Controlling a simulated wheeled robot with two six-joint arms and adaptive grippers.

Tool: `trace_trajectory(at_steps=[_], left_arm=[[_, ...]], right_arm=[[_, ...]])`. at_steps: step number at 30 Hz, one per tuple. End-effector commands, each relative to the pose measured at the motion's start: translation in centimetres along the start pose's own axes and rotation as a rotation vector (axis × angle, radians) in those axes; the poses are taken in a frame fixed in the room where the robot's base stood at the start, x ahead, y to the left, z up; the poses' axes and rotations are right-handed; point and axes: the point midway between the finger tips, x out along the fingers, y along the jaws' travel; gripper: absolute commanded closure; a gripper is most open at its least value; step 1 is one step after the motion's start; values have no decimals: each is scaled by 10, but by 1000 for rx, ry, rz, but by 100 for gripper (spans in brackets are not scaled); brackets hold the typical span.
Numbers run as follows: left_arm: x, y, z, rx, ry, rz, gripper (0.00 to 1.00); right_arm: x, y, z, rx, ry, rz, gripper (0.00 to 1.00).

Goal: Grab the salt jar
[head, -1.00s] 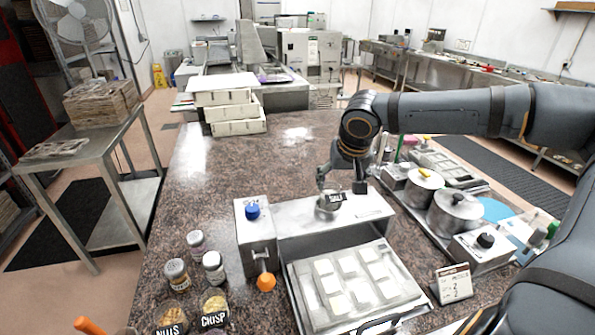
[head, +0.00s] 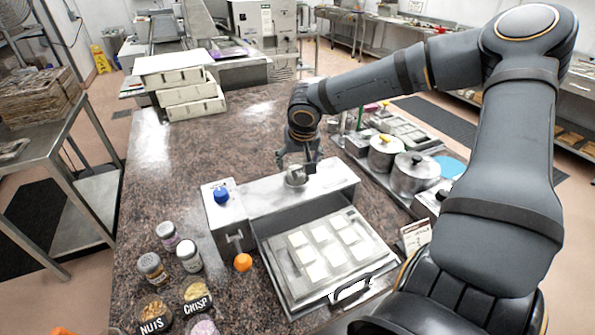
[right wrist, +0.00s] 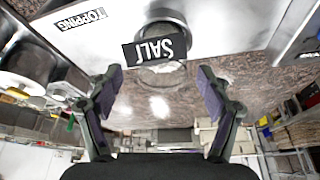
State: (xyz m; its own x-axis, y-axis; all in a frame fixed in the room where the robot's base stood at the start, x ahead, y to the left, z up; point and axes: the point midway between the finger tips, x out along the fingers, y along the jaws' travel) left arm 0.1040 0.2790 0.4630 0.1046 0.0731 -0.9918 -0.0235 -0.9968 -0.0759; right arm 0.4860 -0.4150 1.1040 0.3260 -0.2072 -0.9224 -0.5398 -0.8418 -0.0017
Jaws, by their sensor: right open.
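The salt jar (right wrist: 162,70) is a small clear round jar with a black label reading SALT, seen upside down in the right wrist view. In the head view the jar (head: 295,179) is small and partly hidden by my gripper, at the back edge of the silver machine (head: 262,196). My right gripper (right wrist: 158,78) is open, with its two fingers apart on either side of the jar's near end and nothing gripped. In the head view my right gripper (head: 297,163) points down at the jar. My left gripper is not in view.
A tray of white squares (head: 325,250) lies in front of the machine. Lidded steel pots (head: 414,175) stand right of it. Several small jars (head: 153,268) stand at the front left. White stacked trays (head: 190,106) are at the back. The counter's left middle is clear.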

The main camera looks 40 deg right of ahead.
Motion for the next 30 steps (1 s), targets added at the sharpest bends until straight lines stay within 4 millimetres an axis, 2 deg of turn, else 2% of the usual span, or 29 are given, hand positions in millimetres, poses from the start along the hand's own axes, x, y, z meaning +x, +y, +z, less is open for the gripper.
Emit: trace_trajectory(at_steps=[3,6,13,27,30], left_arm=[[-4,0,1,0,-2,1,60],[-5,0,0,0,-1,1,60],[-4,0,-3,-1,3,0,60],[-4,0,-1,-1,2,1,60],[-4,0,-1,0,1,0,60]], right_arm=[[18,0,0,-2,-2,3,22],[26,-1,0,-2,-1,1,22],[28,-1,0,-1,0,-1,22],[28,-1,0,-1,-1,-1,84],[28,-1,0,-1,0,-1,84]])
